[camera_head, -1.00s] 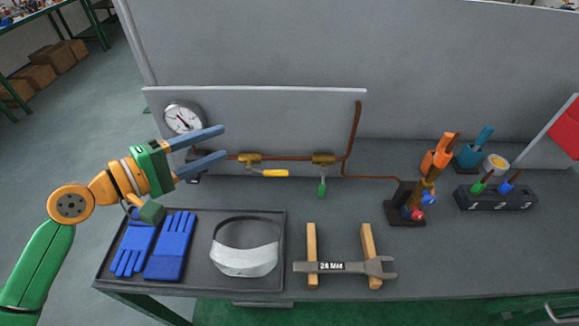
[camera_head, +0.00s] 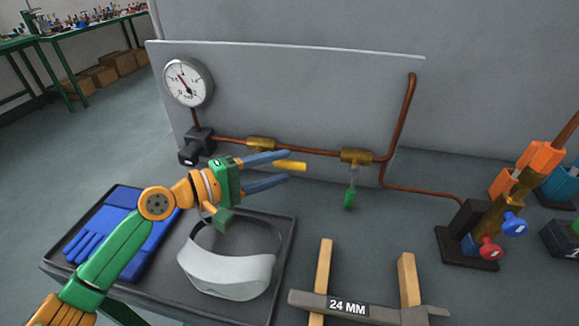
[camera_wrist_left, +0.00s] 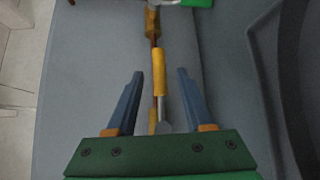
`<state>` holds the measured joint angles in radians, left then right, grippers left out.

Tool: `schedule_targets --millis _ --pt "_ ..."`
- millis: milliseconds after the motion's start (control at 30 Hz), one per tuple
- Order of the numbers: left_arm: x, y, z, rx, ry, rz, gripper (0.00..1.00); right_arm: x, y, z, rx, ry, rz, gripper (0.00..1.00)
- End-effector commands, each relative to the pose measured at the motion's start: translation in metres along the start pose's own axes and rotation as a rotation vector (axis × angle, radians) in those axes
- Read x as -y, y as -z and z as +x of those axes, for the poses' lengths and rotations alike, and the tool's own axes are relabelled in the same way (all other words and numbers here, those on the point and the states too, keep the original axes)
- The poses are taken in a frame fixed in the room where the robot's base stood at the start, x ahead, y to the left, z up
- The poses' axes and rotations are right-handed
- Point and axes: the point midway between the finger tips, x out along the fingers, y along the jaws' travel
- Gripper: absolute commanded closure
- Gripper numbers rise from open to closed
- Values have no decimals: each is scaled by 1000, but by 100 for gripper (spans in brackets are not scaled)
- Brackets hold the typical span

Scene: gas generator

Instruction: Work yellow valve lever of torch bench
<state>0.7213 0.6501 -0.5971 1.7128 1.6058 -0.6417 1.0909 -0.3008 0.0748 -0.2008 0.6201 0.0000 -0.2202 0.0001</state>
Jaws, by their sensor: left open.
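The yellow valve lever (camera_head: 290,166) points right from a brass valve (camera_head: 261,144) on the copper pipe. My left gripper (camera_head: 288,168) is open, its two blue fingers pointing right, close to the lever in the head view. In the left wrist view the yellow lever (camera_wrist_left: 160,72) lies in line with the gap between the open fingers (camera_wrist_left: 160,88), running lengthwise between and beyond them. The fingers do not appear to touch it. A second brass valve (camera_head: 356,157) to the right has a green lever (camera_head: 349,199) hanging down. My right gripper is not in view.
A pressure gauge (camera_head: 188,83) stands at the pipe's left end before a grey panel (camera_head: 300,85). A tray (camera_head: 288,240) with blue gloves (camera_head: 118,228) and a white visor (camera_head: 228,272) lies below. A wrench (camera_head: 372,310) rests on wooden blocks. A torch (camera_head: 500,205) stands at right.

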Motion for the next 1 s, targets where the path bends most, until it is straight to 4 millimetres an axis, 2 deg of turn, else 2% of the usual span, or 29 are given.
schedule_targets --millis 100,200,433,600,633,1000 --pt "-2 -1 20 2 -1 -2 48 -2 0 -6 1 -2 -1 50" --pt "-1 0 28 1 0 0 48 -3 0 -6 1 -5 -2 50" --pt "0 0 29 0 1 1 48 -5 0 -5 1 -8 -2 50" --pt "0 0 29 0 1 1 94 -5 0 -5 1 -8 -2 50" --pt "0 0 29 0 1 1 100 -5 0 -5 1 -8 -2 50" --pt "0 0 29 0 1 1 100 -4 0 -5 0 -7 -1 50"
